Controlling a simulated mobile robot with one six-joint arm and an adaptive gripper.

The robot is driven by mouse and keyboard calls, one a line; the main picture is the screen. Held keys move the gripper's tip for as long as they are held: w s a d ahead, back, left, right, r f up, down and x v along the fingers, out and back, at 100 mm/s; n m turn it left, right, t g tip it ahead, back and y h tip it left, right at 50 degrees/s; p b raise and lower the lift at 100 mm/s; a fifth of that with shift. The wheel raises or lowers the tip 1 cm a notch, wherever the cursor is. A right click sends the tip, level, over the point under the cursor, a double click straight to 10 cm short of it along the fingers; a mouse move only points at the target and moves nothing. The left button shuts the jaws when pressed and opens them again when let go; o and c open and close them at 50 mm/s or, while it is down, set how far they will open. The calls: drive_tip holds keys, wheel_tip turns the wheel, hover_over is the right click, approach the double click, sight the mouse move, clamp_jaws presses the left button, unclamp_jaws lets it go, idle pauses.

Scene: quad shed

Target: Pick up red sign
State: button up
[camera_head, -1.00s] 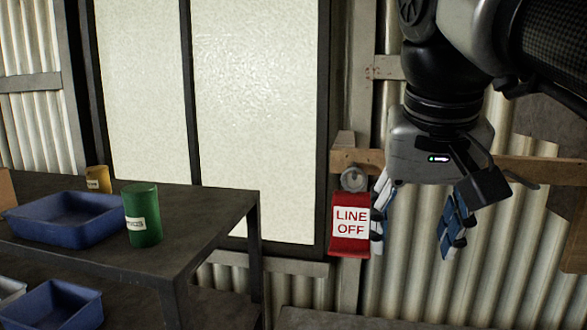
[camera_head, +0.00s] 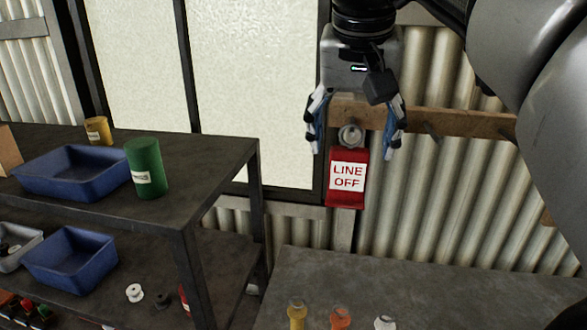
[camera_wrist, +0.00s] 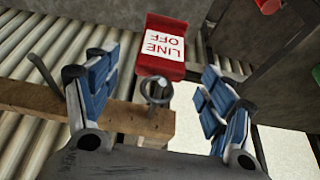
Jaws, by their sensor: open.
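The red sign (camera_head: 347,182), with a white label reading "LINE OFF", hangs below a round metal ring (camera_head: 350,135) at a wooden rail (camera_head: 440,120) on the wall. My gripper (camera_head: 354,150) is open and empty, pointing down just above the sign, with its fingers to the left and right of the ring. In the wrist view, the sign (camera_wrist: 164,47) appears upside down at the top centre. There the ring (camera_wrist: 156,91) lies between the open blue-padded fingers (camera_wrist: 155,93). Neither finger visibly touches the sign or ring.
A dark shelf unit at left holds a blue bin (camera_head: 72,174), a green can (camera_head: 146,168) and a yellow can (camera_head: 98,131); another blue bin (camera_head: 70,260) is below. A grey bench (camera_head: 400,285) stands below the sign, with several small coloured items at its front.

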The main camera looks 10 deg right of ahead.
sight(349, 156)
drive_tip(key=shift+b+x, duration=0.3)
drive_tip(key=shift+x, duration=3.25)
drive_tip(key=shift+s+a, duration=0.1)
drive_tip(key=c, duration=1.2)
